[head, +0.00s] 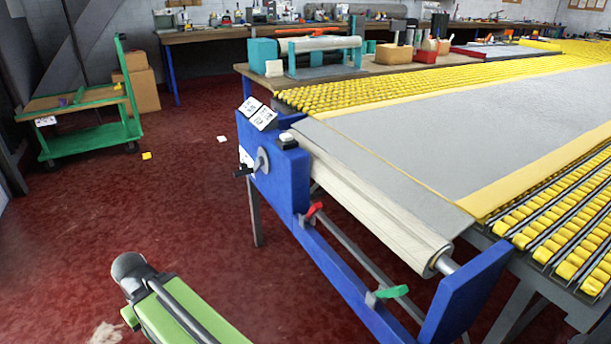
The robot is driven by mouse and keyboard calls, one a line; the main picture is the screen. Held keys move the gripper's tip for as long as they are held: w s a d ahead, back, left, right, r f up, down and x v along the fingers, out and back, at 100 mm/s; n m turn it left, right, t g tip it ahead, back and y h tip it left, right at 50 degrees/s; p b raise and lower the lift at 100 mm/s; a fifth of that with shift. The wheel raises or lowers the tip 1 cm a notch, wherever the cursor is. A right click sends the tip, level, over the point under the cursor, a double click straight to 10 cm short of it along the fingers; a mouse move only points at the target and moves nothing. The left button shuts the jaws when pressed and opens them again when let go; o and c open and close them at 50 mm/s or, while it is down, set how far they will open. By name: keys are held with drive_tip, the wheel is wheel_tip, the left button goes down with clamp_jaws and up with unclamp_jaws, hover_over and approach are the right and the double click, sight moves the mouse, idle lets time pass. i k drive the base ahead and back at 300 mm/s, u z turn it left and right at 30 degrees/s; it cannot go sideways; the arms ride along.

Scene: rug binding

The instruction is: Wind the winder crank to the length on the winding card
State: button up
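The winder (287,180) is a blue frame with a pale roller (375,205) along the near edge of the roller table. Its crank (262,160) is a grey disc on the blue end box, with a dark handle (241,172) pointing left. Two white cards stand tilted on the box, a left one (250,106) and a right one (264,117). Their print is too small to read, so I cannot tell which is the winding card. Part of my green arm shows at the bottom left, apart from the crank. My gripper's fingers are not visible.
A red lever (314,209) and a green lever (391,292) stick out from the winder frame. A grey rug (450,130) with yellow edging lies on the table. A green cart (90,138) stands at the left. The red floor (160,210) left of the winder is mostly clear.

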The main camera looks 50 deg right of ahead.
sight(262, 162)
drive_tip(key=z, duration=0.5)
drive_tip(key=k, duration=0.15)
drive_tip(key=u, duration=0.65)
drive_tip(key=i, duration=1.55)
drive_tip(key=u, duration=0.8)
drive_tip(key=i, duration=0.45)
drive_tip(key=z, duration=0.3)
drive_tip(key=k, duration=0.4)
drive_tip(key=u, duration=0.15)
